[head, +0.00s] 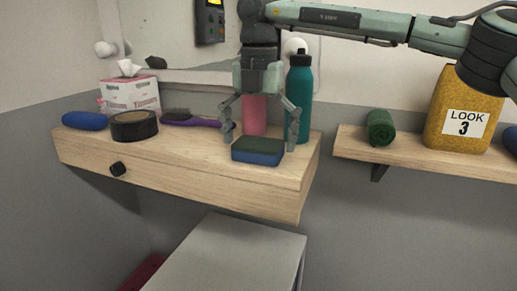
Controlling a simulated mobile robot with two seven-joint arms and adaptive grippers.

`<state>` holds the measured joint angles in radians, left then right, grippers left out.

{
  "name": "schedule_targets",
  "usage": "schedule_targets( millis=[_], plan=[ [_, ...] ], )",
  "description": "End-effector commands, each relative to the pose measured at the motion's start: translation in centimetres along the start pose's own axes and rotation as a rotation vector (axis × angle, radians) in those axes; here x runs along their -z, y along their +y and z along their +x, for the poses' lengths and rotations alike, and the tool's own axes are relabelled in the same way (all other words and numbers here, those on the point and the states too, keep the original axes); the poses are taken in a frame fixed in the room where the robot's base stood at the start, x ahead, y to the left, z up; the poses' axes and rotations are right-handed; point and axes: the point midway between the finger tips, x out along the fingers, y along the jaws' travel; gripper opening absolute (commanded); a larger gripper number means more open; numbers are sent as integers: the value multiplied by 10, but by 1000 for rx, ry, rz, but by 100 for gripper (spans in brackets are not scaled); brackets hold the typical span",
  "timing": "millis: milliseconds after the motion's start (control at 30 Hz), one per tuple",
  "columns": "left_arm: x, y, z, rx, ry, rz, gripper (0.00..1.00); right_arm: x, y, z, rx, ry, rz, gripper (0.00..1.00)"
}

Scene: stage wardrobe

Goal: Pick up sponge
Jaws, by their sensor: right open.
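The sponge (257,152) is a blue block with a dark green top. It lies flat near the front right of a wooden wall shelf with a drawer (180,167). My right gripper (260,144) comes down from above, its fingers spread open. One finger is at the left of the sponge and the other at its right, around or just behind it. I cannot tell whether they touch it. My left gripper is not in view.
A pink item (254,112) and a teal bottle (299,95) stand close behind the sponge. A purple hairbrush (195,121), black tape roll (134,126), tissue box (130,94) and blue item (85,121) lie left. A grey surface (235,255) is below.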

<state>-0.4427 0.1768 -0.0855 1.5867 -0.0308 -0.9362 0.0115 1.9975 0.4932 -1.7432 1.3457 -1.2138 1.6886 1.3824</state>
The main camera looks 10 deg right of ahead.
Motion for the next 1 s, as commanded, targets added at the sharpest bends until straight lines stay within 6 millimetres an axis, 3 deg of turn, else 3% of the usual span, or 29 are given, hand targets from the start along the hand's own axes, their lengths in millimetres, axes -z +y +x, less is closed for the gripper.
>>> schedule_targets(
  millis=[133,367,767,1000],
  plan=[
    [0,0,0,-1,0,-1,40,0,0,0,0,0,0,98],
    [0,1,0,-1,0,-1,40,0,0,0,0,0,-1,71],
    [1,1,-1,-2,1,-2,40,0,0,-2,-1,0,-1,71],
    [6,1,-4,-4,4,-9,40,0,1,-26,-2,-2,-1,71]
  ],
)
